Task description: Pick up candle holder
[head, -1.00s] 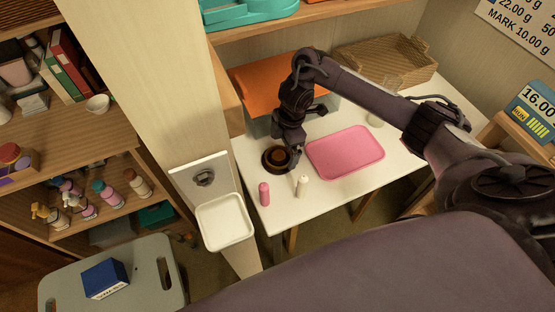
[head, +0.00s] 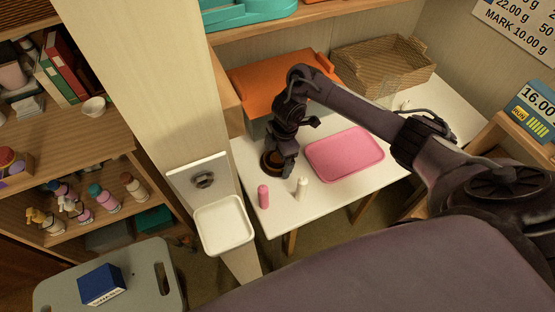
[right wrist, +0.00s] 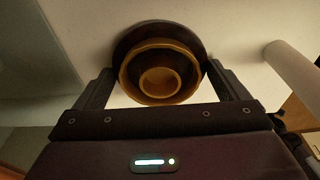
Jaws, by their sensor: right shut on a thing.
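The candle holder (head: 268,163) is a small round dark brown piece with a golden-brown inside, on the white table beside the pink tray. In the right wrist view the candle holder (right wrist: 160,84) sits between the two fingers, its rings facing the camera. My right gripper (head: 281,162) is over the candle holder and shut on it, with one finger on each side; the right gripper also shows in the right wrist view (right wrist: 160,76). The gripper hides part of the holder in the head view. My left gripper is not in view.
A pink tray (head: 345,154) lies right of the holder. A pink bottle (head: 263,196) and a white bottle (head: 301,188) stand near the table's front edge. An orange-topped box (head: 270,88) stands behind. A wooden post (head: 150,80) rises at the left.

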